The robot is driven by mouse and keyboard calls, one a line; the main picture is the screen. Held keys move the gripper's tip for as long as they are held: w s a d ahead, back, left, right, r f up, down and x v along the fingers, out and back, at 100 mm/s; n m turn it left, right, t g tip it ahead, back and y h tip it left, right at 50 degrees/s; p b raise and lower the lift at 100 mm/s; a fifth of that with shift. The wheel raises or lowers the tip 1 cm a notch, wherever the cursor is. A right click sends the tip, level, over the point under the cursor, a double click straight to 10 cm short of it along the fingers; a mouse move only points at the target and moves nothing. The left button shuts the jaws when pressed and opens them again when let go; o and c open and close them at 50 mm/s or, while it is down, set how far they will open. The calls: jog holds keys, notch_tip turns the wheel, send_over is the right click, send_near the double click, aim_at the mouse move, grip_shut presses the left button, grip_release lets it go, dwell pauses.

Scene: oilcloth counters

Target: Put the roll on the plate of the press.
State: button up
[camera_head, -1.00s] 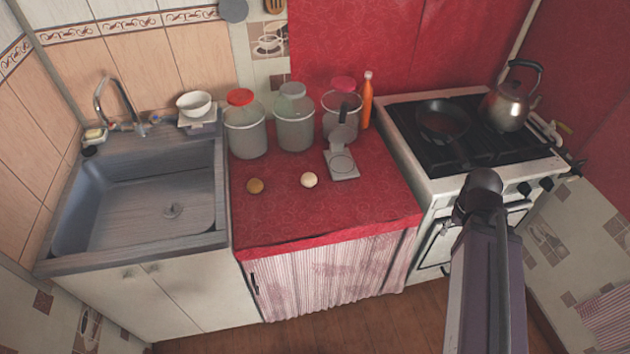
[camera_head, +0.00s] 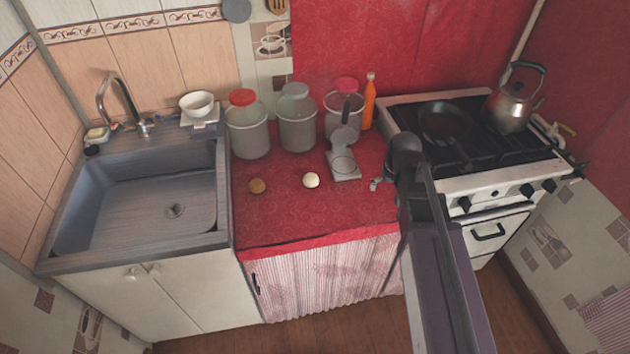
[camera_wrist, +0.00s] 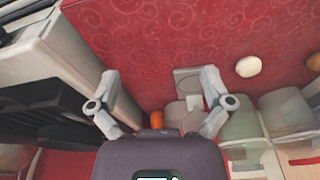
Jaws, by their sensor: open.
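Two small round things lie on the red counter: a brown one (camera_head: 257,186) on the left and a cream one (camera_head: 311,180) to its right. I cannot tell for sure which is the roll. My gripper (camera_head: 380,184) is open and empty, right of the press near the stove. In the wrist view my gripper's fingers (camera_wrist: 160,88) are spread, with the press (camera_wrist: 187,82), the cream thing (camera_wrist: 248,66) and the brown thing (camera_wrist: 314,62) towards the right.
Several lidded jars (camera_head: 297,122) and an orange bottle (camera_head: 369,102) stand behind the press. The stove (camera_head: 500,185) with a pan (camera_head: 443,119) and kettle (camera_head: 510,108) is right; the sink (camera_head: 135,205) is left. The front of the red counter (camera_head: 310,222) is clear.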

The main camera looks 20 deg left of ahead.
jog(key=w+a+n+t+y, duration=0.1)
jog(key=a+n, duration=0.3)
jog(key=a, duration=1.7)
jog(key=shift+w+r+y, duration=0.35)
jog(key=shift+w+y, duration=0.15)
jog(key=shift+w, duration=0.4)
jog(key=shift+f, duration=0.1)
jog(key=b, duration=0.8)
send_over(311, 180)
jog(key=s+d, duration=0.2)
notch_tip(311, 180, down, 7)
jog(key=shift+w+d, duration=0.15)
jog(key=shift+w+f, duration=0.15)
jog(key=shift+f, duration=0.25)
jog(key=shift+f, duration=0.1)
jog(key=shift+a+b+x, duration=0.15)
jog(key=shift+b+x, duration=1.1)
jog(key=shift+b, duration=0.05)
jog(key=shift+a+b+x, duration=0.1)
jog(key=shift+b+x, duration=1.15)
jog(key=shift+x, duration=0.05)
jog(key=shift+c, duration=0.2)
